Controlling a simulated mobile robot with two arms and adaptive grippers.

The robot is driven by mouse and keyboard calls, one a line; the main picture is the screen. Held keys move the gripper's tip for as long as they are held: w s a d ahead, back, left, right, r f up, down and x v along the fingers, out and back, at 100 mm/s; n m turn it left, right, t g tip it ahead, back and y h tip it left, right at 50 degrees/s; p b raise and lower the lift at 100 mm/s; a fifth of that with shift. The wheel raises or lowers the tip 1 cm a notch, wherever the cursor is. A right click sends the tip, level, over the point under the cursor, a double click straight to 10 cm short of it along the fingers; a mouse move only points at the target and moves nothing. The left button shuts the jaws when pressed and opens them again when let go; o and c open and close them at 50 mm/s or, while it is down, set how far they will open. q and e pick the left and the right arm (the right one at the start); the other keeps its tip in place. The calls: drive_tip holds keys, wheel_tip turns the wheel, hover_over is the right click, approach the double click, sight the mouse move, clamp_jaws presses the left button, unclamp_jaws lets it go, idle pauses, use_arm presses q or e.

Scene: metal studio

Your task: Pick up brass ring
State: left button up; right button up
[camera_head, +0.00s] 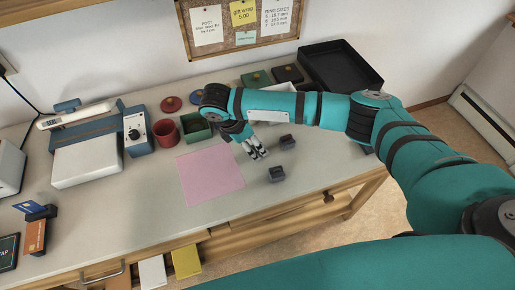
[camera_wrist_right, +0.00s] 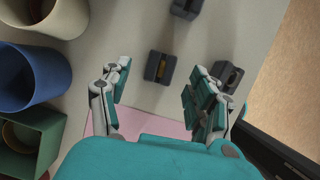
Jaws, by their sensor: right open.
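In the right wrist view a small dark grey block (camera_wrist_right: 151,74) has a brass-coloured piece (camera_wrist_right: 161,68) in its slot, seemingly the brass ring; its full shape is not clear. My right gripper (camera_wrist_right: 160,97) is open, with its fingers to either side of that block in the picture and nothing between them. In the head view my right gripper (camera_head: 257,153) points down over the table near two grey blocks (camera_head: 288,142) (camera_head: 276,174). The brass piece cannot be made out there. My left gripper is out of view.
Two more grey blocks (camera_wrist_right: 184,8) (camera_wrist_right: 228,75) stand close by in the right wrist view. A pink mat (camera_head: 210,175) lies left of the gripper. A red cup (camera_head: 166,133), green box (camera_head: 196,127) and black tray (camera_head: 340,66) stand farther back. The table's front right is clear.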

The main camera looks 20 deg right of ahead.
drive_tip(key=x, duration=0.3)
drive_tip(key=shift+d+f, duration=0.1)
drive_tip(key=shift+d, duration=0.1)
drive_tip(key=shift+c, duration=0.2)
drive_tip(key=c, duration=0.9)
drive_tip(key=shift+c, duration=0.2)
